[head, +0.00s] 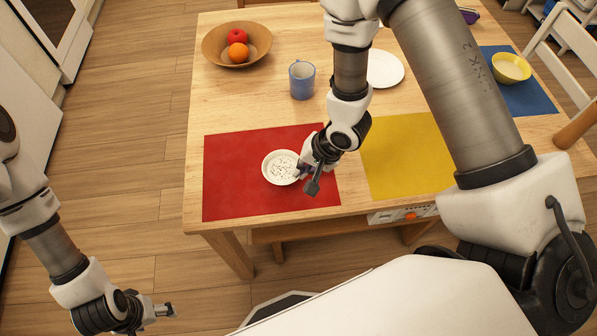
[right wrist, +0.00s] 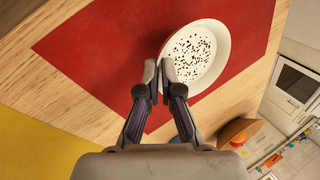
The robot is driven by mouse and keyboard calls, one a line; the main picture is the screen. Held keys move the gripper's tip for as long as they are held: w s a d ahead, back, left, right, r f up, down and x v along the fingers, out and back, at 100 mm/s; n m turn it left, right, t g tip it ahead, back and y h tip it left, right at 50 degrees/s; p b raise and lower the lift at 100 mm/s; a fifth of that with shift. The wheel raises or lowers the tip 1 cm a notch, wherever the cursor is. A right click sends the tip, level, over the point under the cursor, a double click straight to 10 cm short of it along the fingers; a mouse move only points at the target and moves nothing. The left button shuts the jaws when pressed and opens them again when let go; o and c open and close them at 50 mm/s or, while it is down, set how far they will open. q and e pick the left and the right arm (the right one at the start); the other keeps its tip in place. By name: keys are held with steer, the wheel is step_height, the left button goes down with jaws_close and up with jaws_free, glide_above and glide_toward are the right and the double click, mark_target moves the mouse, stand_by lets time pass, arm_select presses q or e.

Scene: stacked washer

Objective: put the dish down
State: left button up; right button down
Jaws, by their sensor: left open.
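The dish is a white bowl with dark speckles inside (head: 282,168), over the red mat (head: 235,190). It also shows in the right wrist view (right wrist: 195,55), with the red mat (right wrist: 110,50) beneath it. My right gripper (head: 307,178) is at the dish's right edge in the head view. In the right wrist view its fingers (right wrist: 159,72) are close together, one on each side of the rim, shut on it. Whether the dish touches the mat or is slightly above it, I cannot tell. My left gripper (head: 168,310) is open and empty, low at the left, away from the table.
On the wooden table stand a fruit bowl (head: 214,45), a blue mug (head: 302,80) and a white plate (head: 388,69). A yellow mat (head: 400,160) lies to the right. A yellow bowl (head: 511,67) sits on a blue mat (head: 530,98). The red mat's left part is clear.

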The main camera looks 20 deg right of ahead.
steer(key=x, duration=0.3)
steer(key=shift+d+f, duration=0.15)
steer(key=shift+f, duration=0.1)
steer(key=shift+w+d+f, duration=0.1)
steer(key=shift+f, duration=0.2)
steer(key=c, duration=1.6)
jaws_free()
steer(key=shift+f, duration=0.1)
steer(key=v, duration=1.2)
